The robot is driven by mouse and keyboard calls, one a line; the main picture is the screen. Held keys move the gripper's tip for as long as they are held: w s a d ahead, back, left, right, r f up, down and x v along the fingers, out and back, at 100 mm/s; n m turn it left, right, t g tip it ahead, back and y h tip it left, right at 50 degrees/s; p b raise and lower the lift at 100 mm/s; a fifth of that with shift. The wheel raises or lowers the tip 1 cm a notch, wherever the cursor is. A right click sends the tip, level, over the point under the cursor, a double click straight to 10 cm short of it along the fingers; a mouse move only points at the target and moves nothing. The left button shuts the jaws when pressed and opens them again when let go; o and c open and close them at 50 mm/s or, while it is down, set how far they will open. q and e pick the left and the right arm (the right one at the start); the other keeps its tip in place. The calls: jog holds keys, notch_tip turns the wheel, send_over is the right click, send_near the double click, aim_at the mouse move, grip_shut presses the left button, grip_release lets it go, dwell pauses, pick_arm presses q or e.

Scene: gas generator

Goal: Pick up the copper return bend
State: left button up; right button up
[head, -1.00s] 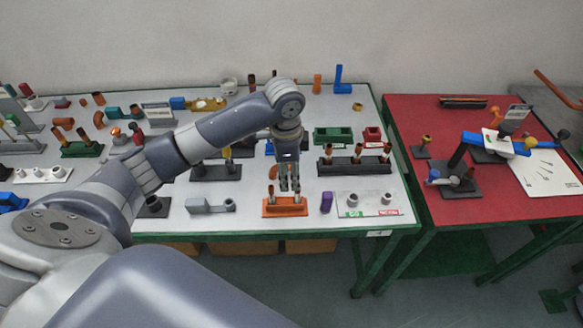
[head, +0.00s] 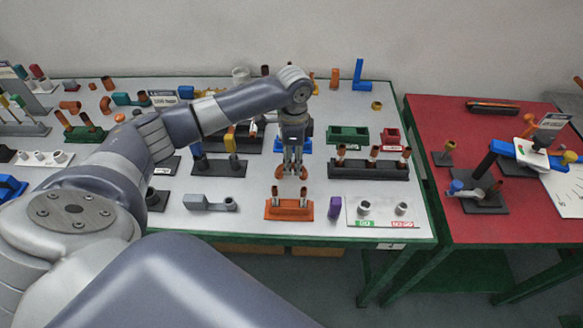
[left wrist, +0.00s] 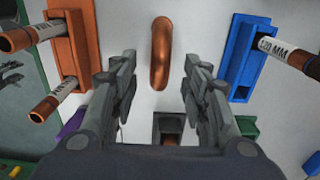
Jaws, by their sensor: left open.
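The copper return bend (left wrist: 160,52) shows in the left wrist view as a rounded copper tube standing on the white table, ahead of and between the finger lines. In the head view it is the copper piece (head: 281,172) at the tips of my left gripper (head: 292,168), partly hidden by the fingers. My left gripper is open, pointing down, with its two fingers (left wrist: 160,75) apart and nothing held between them. I cannot tell whether the fingers touch the bend. My right gripper is not in view.
An orange block (head: 289,209) with two copper tubes stands in front of the bend; a blue block (left wrist: 245,55) with a labelled tube is on the other side. A dark rack (head: 370,170) stands right, a purple piece (head: 335,208) front right. The red table (head: 440,215) is farther right.

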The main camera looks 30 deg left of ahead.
pick_arm(q)
notch_tip(320, 180, down, 4)
jog(key=shift+r, duration=0.2)
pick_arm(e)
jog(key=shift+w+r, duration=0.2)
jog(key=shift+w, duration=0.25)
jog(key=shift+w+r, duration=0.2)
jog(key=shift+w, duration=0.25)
pick_arm(q)
jog(key=c, duration=1)
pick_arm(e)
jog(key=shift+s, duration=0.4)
